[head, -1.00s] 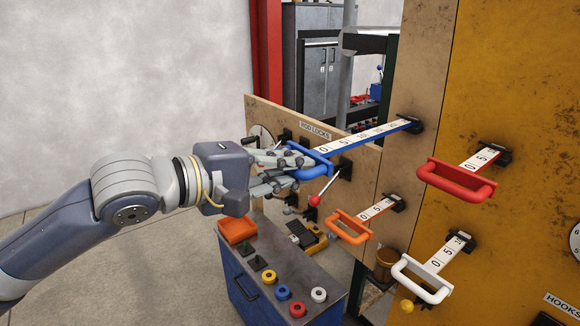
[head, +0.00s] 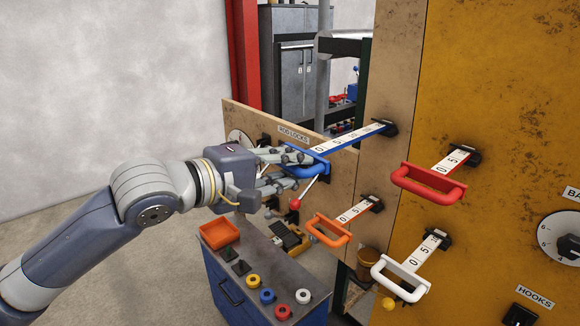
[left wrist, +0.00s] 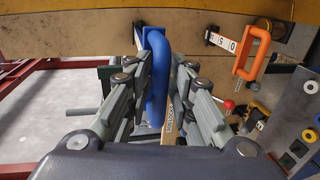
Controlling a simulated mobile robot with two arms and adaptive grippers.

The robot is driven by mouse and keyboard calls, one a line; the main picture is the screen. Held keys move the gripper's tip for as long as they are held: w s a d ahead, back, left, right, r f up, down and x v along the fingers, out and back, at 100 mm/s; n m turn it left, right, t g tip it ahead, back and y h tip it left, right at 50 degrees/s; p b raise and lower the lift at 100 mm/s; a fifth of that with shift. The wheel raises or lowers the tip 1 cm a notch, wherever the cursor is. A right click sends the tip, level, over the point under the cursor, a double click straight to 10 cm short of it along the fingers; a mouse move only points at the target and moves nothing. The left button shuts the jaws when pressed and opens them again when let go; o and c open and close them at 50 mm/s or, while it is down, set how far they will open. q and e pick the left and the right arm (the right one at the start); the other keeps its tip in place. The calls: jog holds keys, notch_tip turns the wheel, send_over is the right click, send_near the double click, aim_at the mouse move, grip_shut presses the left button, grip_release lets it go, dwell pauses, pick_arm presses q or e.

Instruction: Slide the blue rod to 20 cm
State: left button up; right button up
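The blue rod (head: 347,137) runs from a black mount on the wooden panel out to its blue handle (head: 319,168). Its white scale shows a 0 near the handle and a 5 further in; the marks nearer the mount are too small to read surely. My left gripper (head: 296,170) has its fingers on both sides of the blue handle. In the left wrist view, the handle (left wrist: 156,85) stands between the fingers, which look closed against it. Part of the handle is hidden by fingers in the head view. My right gripper is not in view.
Orange (head: 331,231), red (head: 429,183) and white (head: 401,277) rod handles stick out to the right and below. A red-tipped lever (head: 295,204) sits just under my gripper. A blue cabinet (head: 265,270) with several coloured rings stands below.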

pick_arm(q)
jog(key=shift+a, duration=0.1)
jog(key=v, duration=1.2)
jog(key=shift+w+f, duration=0.1)
